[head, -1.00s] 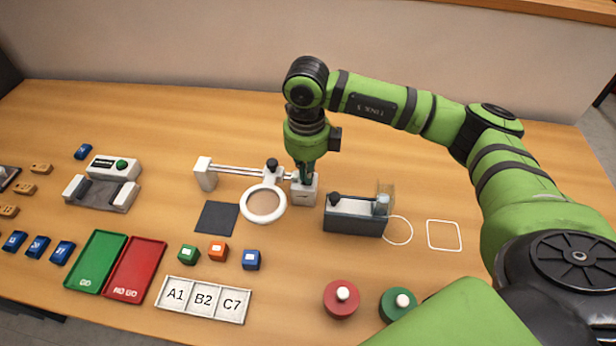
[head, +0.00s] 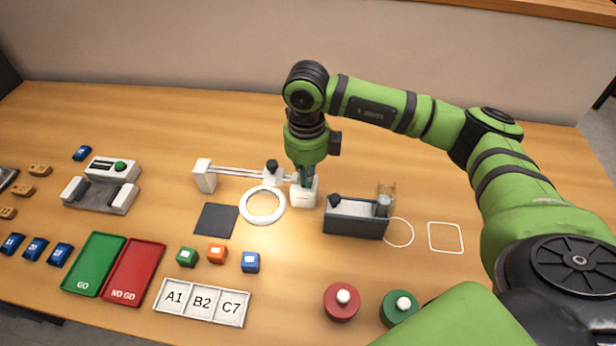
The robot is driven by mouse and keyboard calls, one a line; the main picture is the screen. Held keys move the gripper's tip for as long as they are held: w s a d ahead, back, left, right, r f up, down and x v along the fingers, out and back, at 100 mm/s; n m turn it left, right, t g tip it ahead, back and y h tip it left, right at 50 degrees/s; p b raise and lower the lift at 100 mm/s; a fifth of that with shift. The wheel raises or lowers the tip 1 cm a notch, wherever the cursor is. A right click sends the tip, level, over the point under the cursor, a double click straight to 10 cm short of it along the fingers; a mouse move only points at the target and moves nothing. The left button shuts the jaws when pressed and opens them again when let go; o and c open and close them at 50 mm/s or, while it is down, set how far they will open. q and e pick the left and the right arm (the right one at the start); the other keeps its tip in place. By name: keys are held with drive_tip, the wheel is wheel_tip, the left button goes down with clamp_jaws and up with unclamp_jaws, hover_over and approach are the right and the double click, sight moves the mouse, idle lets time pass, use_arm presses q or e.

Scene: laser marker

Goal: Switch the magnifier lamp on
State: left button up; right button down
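The magnifier lamp has a white ring (head: 246,211) around a round lens (head: 263,203), on rails running from a white post (head: 205,176). The view through the lens is bright, with a pale glow, so the lamp looks lit. A white block (head: 303,196) stands just right of the ring. My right gripper (head: 304,182) points down at the top of this block, touching or very close to it. Its fingers hide the block's top, so any switch there is hidden, and their opening is too small to tell. My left gripper is out of view.
A dark grey fixture (head: 355,221) with a clear guard stands close right of the block. A dark square pad (head: 216,220) lies left of the ring. Coloured cubes, trays and a label strip (head: 202,302) lie in front. Red (head: 341,303) and green (head: 398,308) buttons stand front right.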

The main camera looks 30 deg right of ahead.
drive_tip(key=shift+r+p, duration=1.65)
drive_tip(key=shift+r, duration=1.7)
